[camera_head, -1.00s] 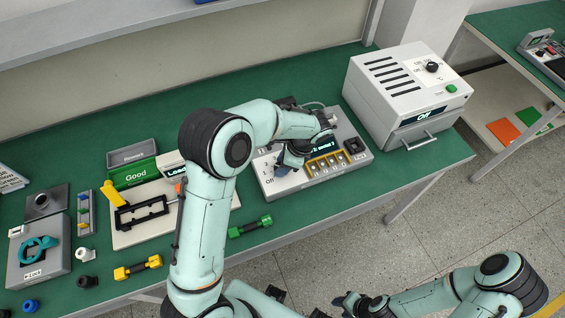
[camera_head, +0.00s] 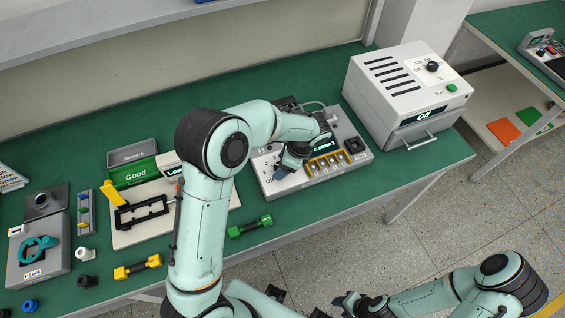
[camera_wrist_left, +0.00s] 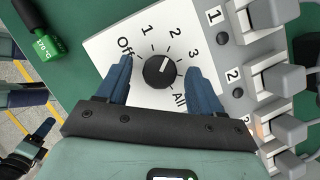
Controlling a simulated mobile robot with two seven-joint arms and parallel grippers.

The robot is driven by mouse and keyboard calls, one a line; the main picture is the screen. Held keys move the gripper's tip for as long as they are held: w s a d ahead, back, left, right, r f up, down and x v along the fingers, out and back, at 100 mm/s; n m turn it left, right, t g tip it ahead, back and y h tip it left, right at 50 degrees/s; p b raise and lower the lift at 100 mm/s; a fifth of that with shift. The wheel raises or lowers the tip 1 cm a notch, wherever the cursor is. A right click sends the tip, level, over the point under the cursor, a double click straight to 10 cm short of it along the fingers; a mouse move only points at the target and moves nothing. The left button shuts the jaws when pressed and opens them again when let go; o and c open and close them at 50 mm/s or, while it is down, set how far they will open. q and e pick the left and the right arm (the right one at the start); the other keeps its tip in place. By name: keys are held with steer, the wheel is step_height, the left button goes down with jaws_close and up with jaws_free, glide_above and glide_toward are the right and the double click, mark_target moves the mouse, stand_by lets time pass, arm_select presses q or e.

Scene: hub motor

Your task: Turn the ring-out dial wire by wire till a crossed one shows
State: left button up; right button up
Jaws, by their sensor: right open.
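The ring-out box (camera_head: 345,172) is a pale tester on the green bench, with a row of numbered clips and a lit display (camera_head: 325,145) partly hidden by my left arm. Its black dial (camera_wrist_left: 160,72) shows in the left wrist view, marked Off, 1, 2, 3 and All. The dial's white pointer is at about 2. My left gripper (camera_wrist_left: 160,66) is open, its blue fingers either side of the dial with gaps visible; it also shows over the box's left part in the head view (camera_head: 286,163). My right gripper (camera_head: 350,302) is open, low and away from the bench.
A white oven-like unit (camera_head: 405,95) reading Off stands right of the box. A green-ended plug (camera_head: 250,227) lies near the bench's front edge, left of the box. A black frame (camera_head: 142,213) on a pale board and a green Good bin (camera_head: 135,173) are further left.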

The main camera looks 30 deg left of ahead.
arm_select(q)
steer(key=p+v, duration=0.1)
steer(key=v, duration=1.2)
steer(key=shift+r, duration=0.2)
arm_select(e)
steer(key=shift+w+r, duration=0.85)
steer(key=shift+r, duration=0.2)
stand_by(0.6)
